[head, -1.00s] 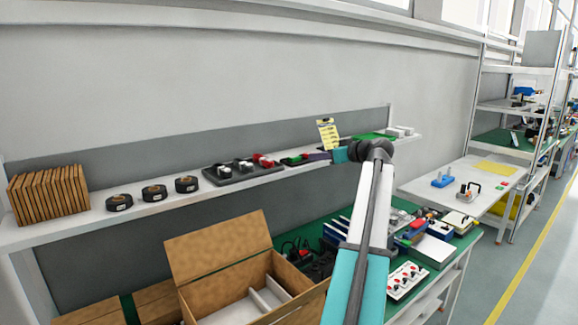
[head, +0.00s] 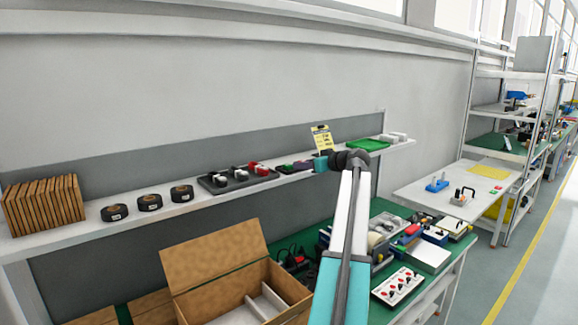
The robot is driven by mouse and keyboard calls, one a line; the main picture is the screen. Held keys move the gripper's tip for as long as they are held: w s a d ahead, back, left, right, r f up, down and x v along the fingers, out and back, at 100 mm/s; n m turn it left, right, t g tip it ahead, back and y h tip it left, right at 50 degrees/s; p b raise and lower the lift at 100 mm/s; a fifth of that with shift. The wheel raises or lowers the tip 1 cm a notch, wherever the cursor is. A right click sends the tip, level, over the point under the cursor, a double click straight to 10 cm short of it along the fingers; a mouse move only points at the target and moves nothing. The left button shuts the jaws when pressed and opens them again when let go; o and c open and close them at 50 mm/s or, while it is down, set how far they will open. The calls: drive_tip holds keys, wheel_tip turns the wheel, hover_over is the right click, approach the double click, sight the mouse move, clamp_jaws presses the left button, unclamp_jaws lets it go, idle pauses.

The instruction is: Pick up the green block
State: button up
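A small green block (head: 285,168) lies on the long wall shelf, between the black tray with red and white parts and a small purple piece (head: 303,164). My arm reaches up from the bottom of the head view to the shelf. Its dark wrist joint (head: 349,159) and teal end section (head: 320,162) are at shelf height, just right of the purple piece and the green block. My gripper's fingers are too small and hidden to make out, so I cannot tell whether they are open or touch anything.
The shelf (head: 240,188) also holds a black tray (head: 222,183), black rolls (head: 149,202), brown upright boards (head: 43,205) and a flat green tray (head: 367,145). A yellow card (head: 321,137) stands behind my wrist. Below are an open cardboard box (head: 215,265) and a cluttered green bench.

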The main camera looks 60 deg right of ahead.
sight(291, 164)
drive_tip(key=shift+x, duration=1.2)
drive_tip(key=p+x, duration=0.1)
drive_tip(key=x, duration=0.1)
drive_tip(key=p+x, duration=0.1)
drive_tip(key=shift+w+d+r+p, duration=0.1)
drive_tip(key=shift+w+d+p, duration=0.1)
drive_tip(key=shift+w+p, duration=0.15)
drive_tip(key=shift+x, duration=0.8)
drive_tip(key=c, duration=0.7)
